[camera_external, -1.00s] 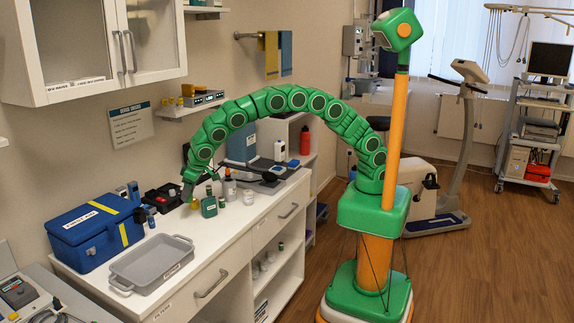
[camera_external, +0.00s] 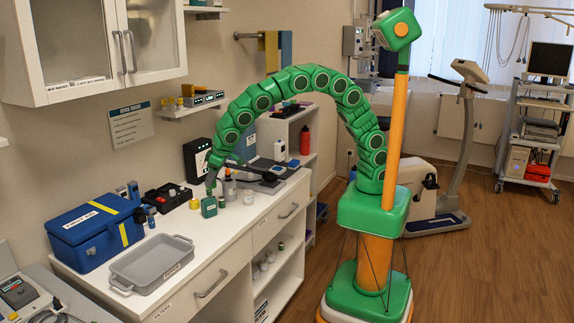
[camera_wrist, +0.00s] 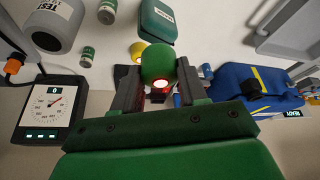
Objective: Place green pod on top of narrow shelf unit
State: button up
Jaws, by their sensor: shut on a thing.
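The green pod (camera_wrist: 158,62) is a round green ball with a bright light and red glow on its lower side in the wrist view. My gripper (camera_wrist: 159,75) is shut on it, with a dark finger on each side. What looks like the narrow shelf unit (camera_external: 314,140) is the white open unit at the far end of the counter, right of my gripper and partly behind my arm. Small items stand on its top.
A blue first-aid box (camera_external: 95,232) and grey tray (camera_external: 152,264) stand left. Wall cabinets (camera_external: 90,50) hang above.

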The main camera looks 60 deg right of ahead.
jog(key=shift+d, duration=0.1)
jog(key=w+d+r+m, duration=0.1)
jog(key=w+d+r, duration=0.4)
jog(key=d, duration=0.2)
jog(key=w+d+r+h, duration=0.1)
jog(key=w+d+r, duration=0.35)
jog(key=d, duration=0.35)
jog(key=w+d+r+m, duration=0.1)
jog(key=w+d+r, duration=0.3)
jog(key=w+d, duration=0.25)
jog(key=d+r, duration=0.4)
jog(key=d, duration=0.6)
jog(key=d+r+m, duration=0.1)
jog(key=d+r, duration=0.4)
jog(key=d, duration=0.6)
jog(key=w+d+r+m, duration=0.1)
jog(key=d+r, duration=0.4)
jog(key=d, duration=0.5)
jog(key=shift+d+r+h, duration=0.15)
jog(key=shift+d+h, duration=0.05)
jog(key=shift+h, duration=0.2)
